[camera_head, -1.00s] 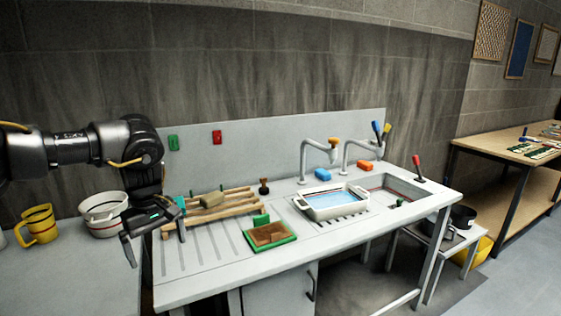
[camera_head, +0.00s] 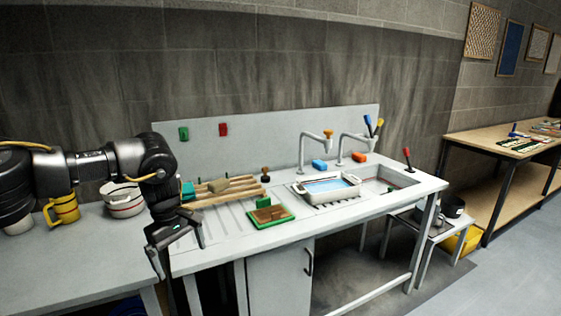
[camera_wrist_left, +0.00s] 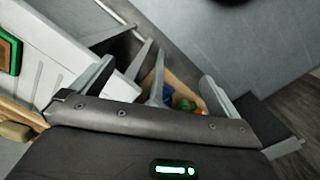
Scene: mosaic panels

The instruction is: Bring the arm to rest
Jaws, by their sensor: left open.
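My left gripper (camera_head: 181,259) hangs from the black arm that comes in from the left, in front of the counter's front edge. Its two fingers point down and are spread, with nothing between them. In the left wrist view the two grey fingers (camera_wrist_left: 155,88) stand apart, with the floor and some things low down beyond them. My right arm is in no view.
The sink counter (camera_head: 232,255) holds a wooden rack (camera_head: 240,192), a green tray with a brown block (camera_head: 270,214) and a white basin (camera_head: 328,189). A yellow mug (camera_head: 65,209) and white bowls (camera_head: 125,204) stand left. Open floor (camera_head: 480,290) lies right.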

